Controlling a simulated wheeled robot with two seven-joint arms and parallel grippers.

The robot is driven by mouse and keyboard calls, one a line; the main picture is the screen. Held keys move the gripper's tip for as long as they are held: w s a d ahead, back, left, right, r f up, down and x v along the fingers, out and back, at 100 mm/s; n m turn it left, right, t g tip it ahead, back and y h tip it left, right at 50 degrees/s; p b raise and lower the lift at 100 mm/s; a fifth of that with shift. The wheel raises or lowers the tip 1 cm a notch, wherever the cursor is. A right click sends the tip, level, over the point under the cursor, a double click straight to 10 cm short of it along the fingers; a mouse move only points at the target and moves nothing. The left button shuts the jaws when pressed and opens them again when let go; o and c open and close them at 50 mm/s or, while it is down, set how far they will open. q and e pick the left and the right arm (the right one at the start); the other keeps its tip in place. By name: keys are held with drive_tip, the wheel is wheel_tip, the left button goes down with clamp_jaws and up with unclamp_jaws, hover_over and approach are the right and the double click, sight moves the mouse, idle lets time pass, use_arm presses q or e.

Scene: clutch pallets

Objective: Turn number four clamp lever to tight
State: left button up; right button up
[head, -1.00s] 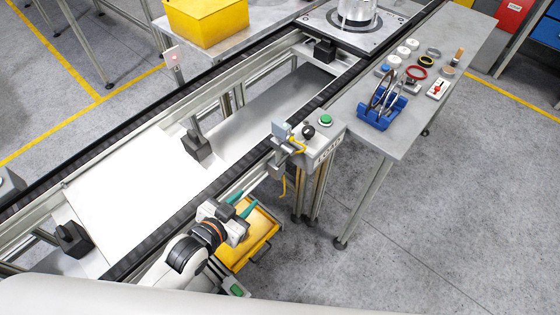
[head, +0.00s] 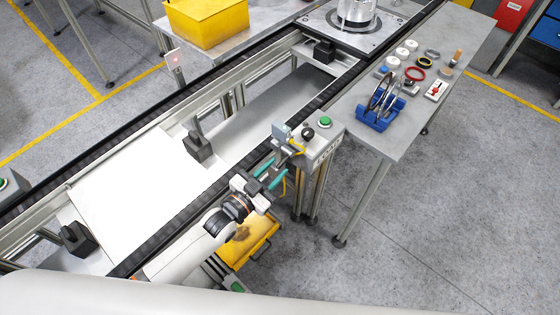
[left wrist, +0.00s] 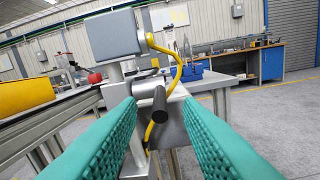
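My left gripper (head: 268,174) has teal ribbed fingers, spread apart and empty, and points at the sensor post beside the conveyor. In the left wrist view the two fingers (left wrist: 160,112) frame a dark, rod-like lever (left wrist: 159,104) that sticks out from a clamp on the grey post (left wrist: 139,150). The lever appears between the fingers, and no contact shows. A grey sensor box (left wrist: 115,33) sits above it with a yellow cable (left wrist: 180,72); the box also shows in the head view (head: 281,131). No number or tight mark is readable. My right gripper is not in view.
The LOAD button box (head: 322,150) stands just right of the post. The conveyor rail (head: 215,188) runs along the left. A yellow drawer-like bin (head: 258,238) is below the gripper. The side table (head: 400,135) holds rings and a blue rack (head: 378,118).

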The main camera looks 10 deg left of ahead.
use_arm(q)
drive_tip(key=shift+x, duration=1.35)
drive_tip(key=shift+c, duration=0.5)
clamp_jaws()
drive_tip(key=shift+f+b, duration=0.3)
drive_tip(key=shift+b, duration=0.25)
drive_tip(key=shift+w+d+f+t+h+b, duration=0.2)
drive_tip(key=shift+t+h+b, duration=0.6)
drive_tip(key=shift+b, duration=2.2)
drive_tip(key=shift+w+d+f+t+h+b, duration=0.15)
drive_tip(key=shift+f+t+h+b, duration=0.7)
drive_tip(key=shift+b, duration=2.15)
drive_tip(key=shift+w+r+t+h+b, duration=0.1)
drive_tip(key=shift+w+t+h+b, duration=0.2)
drive_tip(key=shift+t+b, duration=1.85)
drive_tip(key=shift+s+g+b, duration=0.1)
drive_tip(key=shift+g+b, duration=0.75)
drive_tip(key=shift+g, duration=0.05)
drive_tip(key=shift+o, duration=0.5)
unclamp_jaws()
